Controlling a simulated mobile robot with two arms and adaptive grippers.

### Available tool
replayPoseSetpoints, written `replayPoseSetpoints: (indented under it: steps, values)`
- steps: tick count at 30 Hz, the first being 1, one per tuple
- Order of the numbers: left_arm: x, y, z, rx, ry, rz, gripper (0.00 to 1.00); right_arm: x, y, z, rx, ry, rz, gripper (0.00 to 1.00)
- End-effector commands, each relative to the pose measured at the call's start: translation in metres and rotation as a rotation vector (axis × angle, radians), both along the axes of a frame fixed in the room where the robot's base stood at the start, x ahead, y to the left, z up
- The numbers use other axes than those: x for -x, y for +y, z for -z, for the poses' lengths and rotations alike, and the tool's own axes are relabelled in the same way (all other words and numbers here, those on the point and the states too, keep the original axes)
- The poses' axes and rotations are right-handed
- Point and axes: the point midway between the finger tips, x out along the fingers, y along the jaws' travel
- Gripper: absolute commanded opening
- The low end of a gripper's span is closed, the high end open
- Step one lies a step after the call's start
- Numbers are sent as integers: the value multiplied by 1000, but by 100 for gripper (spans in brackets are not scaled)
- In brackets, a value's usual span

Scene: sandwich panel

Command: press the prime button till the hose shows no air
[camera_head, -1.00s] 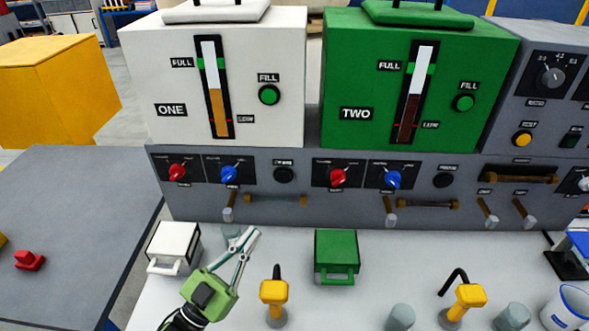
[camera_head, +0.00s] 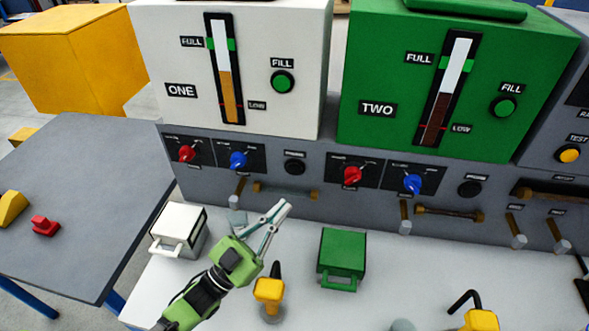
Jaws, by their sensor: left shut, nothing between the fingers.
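Tank ONE (camera_head: 165,60) is white and tank TWO (camera_head: 385,135) is green; both stand on the grey panel (camera_head: 340,205). Below each tank is a round black button with a small label too blurred to read: the left button (camera_head: 294,166) and the right button (camera_head: 469,188). The left hose (camera_head: 285,192) looks pale grey between brass-coloured ends; the right hose (camera_head: 448,213) looks dark brown. I cannot make out bubbles. My left gripper (camera_head: 282,207) is shut and empty, its fingertips just below the left hose in the picture, apart from the button. My right gripper is out of view.
Red knobs (camera_head: 186,153) and blue knobs (camera_head: 238,160) sit beside the buttons. A white box (camera_head: 177,228), a green box (camera_head: 341,255) and a yellow-topped tap (camera_head: 269,290) stand on the white counter (camera_head: 400,285). A grey table (camera_head: 90,190) is at the left.

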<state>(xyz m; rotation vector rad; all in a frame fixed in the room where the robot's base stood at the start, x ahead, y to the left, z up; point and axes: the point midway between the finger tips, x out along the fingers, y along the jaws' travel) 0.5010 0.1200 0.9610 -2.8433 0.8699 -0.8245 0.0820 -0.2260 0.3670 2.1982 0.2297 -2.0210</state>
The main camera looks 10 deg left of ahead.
Motion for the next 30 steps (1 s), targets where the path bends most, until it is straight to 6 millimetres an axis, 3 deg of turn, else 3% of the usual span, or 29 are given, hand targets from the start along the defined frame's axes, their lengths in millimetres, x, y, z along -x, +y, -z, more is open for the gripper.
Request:
replayPoseSetpoints:
  steps: [18, 30]
  values:
    - [-74, 0, 3, 0, -2, 0, 0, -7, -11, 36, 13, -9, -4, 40]
    - [-86, 0, 0, 1, 1, 0, 0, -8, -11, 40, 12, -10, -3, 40]
